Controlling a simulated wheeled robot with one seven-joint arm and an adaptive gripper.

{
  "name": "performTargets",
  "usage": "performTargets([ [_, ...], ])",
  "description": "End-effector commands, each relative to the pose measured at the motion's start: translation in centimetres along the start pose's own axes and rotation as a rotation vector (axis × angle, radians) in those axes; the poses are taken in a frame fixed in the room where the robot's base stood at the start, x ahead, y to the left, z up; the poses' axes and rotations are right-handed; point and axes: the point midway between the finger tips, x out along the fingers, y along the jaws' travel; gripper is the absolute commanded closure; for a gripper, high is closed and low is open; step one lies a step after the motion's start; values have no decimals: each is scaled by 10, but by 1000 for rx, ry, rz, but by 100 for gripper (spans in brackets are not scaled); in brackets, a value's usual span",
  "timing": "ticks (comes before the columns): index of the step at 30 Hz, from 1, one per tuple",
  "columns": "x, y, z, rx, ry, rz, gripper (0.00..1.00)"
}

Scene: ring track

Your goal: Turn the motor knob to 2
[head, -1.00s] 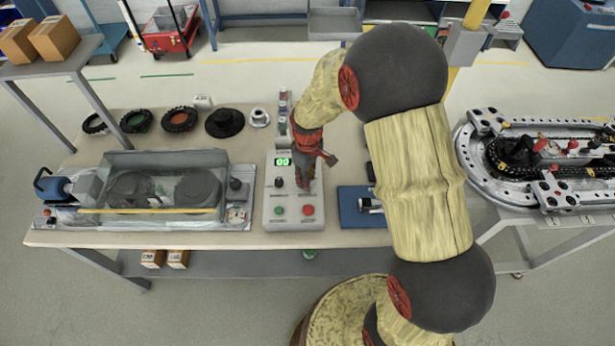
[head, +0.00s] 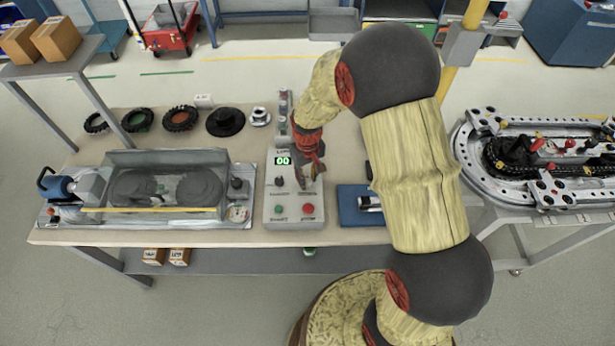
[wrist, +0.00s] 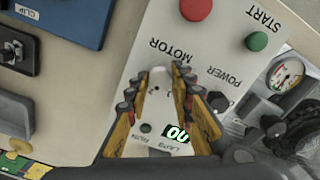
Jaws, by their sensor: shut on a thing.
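The grey control panel (head: 267,208) stands on the bench, with a green START button (head: 279,210), a red button (head: 308,209) and a lit display (head: 283,160) reading 00. My gripper (head: 306,182) points down over the panel's right half, at the motor knob's place. In the wrist view, my gripper (wrist: 159,76) has its fingers on both sides of the spot below the MOTOR label (wrist: 173,50). It is shut on the motor knob, which the fingers mostly hide, so its setting cannot be read. The black POWER knob (wrist: 218,101) is beside the right finger.
A clear-covered machine (head: 160,190) is left of the panel, with a gauge (wrist: 287,75) near the panel's edge. A blue tray (head: 350,215) lies to the right. Several wheels and discs (head: 180,119) line the back. The ring track (head: 470,165) is at far right.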

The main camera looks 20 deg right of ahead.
Motion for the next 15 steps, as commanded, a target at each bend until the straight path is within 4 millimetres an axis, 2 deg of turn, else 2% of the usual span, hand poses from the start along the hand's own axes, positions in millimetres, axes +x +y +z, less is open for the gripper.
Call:
performTargets([
  [8,0,0,0,0,0,0,100],
  [9,0,0,0,0,0,0,76],
  [15,0,0,0,-1,0,0,64],
])
